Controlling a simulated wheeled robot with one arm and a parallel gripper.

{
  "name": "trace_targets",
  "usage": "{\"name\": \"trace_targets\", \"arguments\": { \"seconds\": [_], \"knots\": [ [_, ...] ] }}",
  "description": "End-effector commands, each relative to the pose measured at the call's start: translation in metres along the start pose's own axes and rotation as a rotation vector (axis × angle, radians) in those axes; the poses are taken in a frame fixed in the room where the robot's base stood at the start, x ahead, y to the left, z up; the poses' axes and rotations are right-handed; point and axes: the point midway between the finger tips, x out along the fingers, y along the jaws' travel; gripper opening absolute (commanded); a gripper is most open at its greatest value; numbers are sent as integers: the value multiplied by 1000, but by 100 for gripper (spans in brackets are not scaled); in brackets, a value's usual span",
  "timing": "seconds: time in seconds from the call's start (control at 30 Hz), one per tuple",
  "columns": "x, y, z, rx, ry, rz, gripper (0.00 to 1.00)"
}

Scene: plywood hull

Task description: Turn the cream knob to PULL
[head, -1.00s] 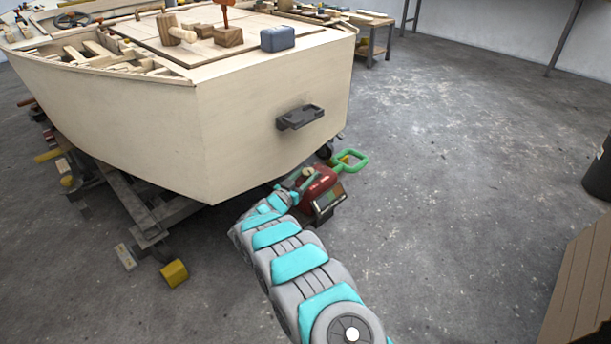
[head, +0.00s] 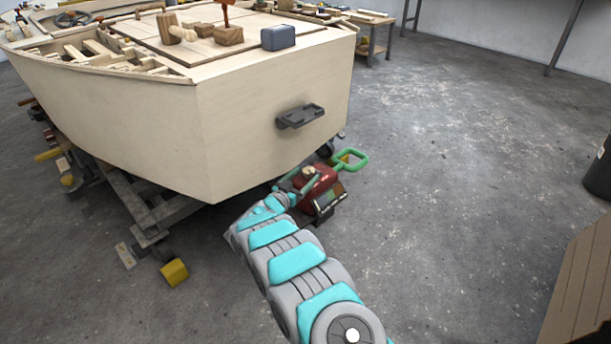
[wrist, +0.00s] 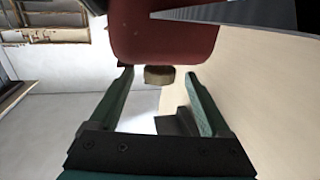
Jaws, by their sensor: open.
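The cream knob (head: 309,171) is a small tan stub on the red machine (head: 322,183), which stands on the floor beside the hull. In the wrist view the knob (wrist: 159,75) shows below the red body (wrist: 163,35), between the tips of my two green fingers. My gripper (wrist: 160,80) is open, with a gap on each side of the knob. In the head view my gripper (head: 294,181) is at the machine's left side, close to the knob. The knob's markings and the PULL label cannot be read.
The plywood hull (head: 255,130) rises just behind and left of the machine, with a dark bracket (head: 300,116) on its face. A green handle (head: 352,160) stands behind the machine. A yellow block (head: 174,272) lies at left.

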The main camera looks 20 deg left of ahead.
Motion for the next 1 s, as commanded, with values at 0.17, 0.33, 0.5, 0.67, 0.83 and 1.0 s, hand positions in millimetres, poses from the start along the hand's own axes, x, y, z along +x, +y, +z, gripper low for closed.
{"name": "trace_targets", "arguments": {
  "seconds": [0.17, 0.33, 0.5, 0.67, 0.83, 1.0],
  "knots": [
    [-28, -1, -1, -2, 2, -2, 81],
    [-55, -1, 0, -2, 1, -3, 81],
    [-65, 0, 1, -3, 1, -2, 81],
    [-65, 0, 0, -2, 1, -1, 81],
    [-64, 0, 0, -2, 1, -1, 81],
    [-64, 0, 0, -1, 2, -1, 81]
  ]
}}
